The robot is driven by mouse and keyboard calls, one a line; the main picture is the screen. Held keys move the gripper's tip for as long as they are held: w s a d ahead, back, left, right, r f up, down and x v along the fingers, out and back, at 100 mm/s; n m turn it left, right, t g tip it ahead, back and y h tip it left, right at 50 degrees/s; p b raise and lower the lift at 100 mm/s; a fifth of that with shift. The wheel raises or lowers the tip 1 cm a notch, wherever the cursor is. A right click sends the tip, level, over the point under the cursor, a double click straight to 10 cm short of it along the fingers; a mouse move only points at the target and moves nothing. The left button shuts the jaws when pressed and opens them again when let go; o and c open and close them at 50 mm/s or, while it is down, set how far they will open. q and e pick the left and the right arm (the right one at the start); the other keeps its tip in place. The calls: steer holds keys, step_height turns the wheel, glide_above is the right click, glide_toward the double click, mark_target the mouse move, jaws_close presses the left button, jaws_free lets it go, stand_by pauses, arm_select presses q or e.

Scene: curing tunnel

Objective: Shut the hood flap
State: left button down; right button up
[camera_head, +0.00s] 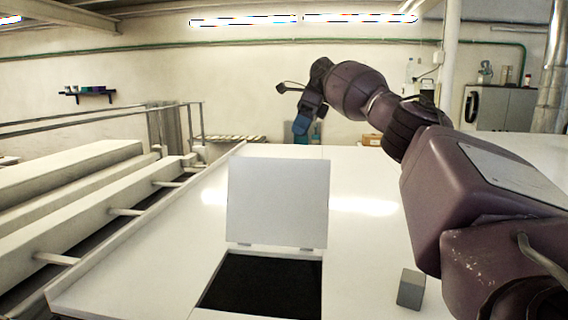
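The hood flap (278,203) is a flat white panel that stands raised, close to upright. Its lower edge meets two small hinges at the far edge of a dark square opening (262,285) in the white hood top (370,230). My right arm reaches in from the right, and its gripper (301,128) hangs with blue fingers pointing down, above and beyond the flap's top edge in the picture. The gripper looks apart from the flap. The fingers are small and seen from the side, so their gap cannot be told. My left gripper is not in view.
A small grey block (410,289) sits on the hood top right of the opening, below my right arm. Pale beams and rails (110,215) run along the left side. A grey cabinet (497,108) stands at the back right.

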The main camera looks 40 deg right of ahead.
mark_target(284, 164)
steer(key=x, duration=1)
steer(key=shift+s+a+f, duration=0.1)
steer(key=shift+f, duration=0.2)
jaws_close()
